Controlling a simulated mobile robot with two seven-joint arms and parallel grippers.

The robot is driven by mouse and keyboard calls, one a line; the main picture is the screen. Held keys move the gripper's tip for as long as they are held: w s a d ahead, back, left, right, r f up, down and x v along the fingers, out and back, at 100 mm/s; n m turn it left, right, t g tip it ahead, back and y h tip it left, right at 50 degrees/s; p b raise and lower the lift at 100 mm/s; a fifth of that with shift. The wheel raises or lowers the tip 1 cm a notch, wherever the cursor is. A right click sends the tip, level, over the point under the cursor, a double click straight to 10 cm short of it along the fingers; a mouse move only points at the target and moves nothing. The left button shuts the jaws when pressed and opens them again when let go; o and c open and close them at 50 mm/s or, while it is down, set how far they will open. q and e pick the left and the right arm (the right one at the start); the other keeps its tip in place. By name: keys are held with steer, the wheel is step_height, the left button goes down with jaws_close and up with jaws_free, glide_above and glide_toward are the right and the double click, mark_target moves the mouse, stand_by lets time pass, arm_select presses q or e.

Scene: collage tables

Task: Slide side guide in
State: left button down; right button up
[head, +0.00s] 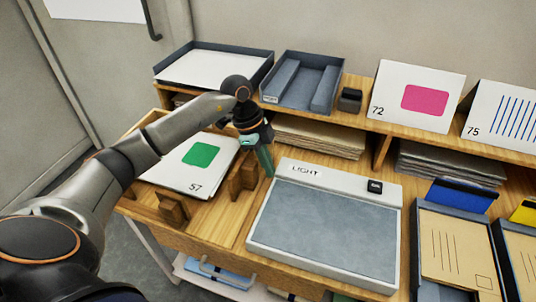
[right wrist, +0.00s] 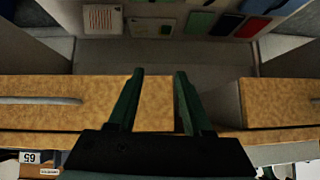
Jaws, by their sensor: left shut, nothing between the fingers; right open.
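A wooden side guide (head: 242,177) stands at the right edge of a white paper stack (head: 200,160) printed with a green shape and "57". Another wooden block (head: 173,209) stands at the front edge of the stack. My left gripper (head: 267,172) is shut and empty, pointing down just right of the side guide, between it and the light box. Whether its fingertips touch the guide I cannot tell. My right gripper (right wrist: 159,76) shows in the right wrist view, open and empty, over a wooden edge.
The light box (head: 320,225) lies close on the right of my left gripper. A shelf behind holds a white-topped tray (head: 259,72), a grey tray (head: 335,84) and cards (head: 390,92). Folders in a box (head: 427,209) stand at the right.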

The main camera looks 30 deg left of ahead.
mark_target(241, 160)
arm_select(q)
steer(key=shift+s+a+r, duration=0.1)
steer(key=shift+s+a, duration=0.05)
steer(key=shift+a, duration=0.55)
steer(key=shift+s+a, duration=0.15)
steer(key=shift+a, duration=0.5)
arm_select(e)
steer(key=shift+r, duration=0.1)
arm_select(q)
steer(key=a+p, duration=0.1)
steer(key=a, duration=0.1)
steer(key=s+a+p, duration=0.1)
steer(key=a, duration=0.1)
steer(key=shift+s+a+r, duration=0.1)
steer(key=shift+a, duration=0.6)
arm_select(e)
steer(key=shift+s+d+r, duration=0.25)
steer(key=shift+s+d, duration=0.3)
steer(key=shift+d, duration=0.25)
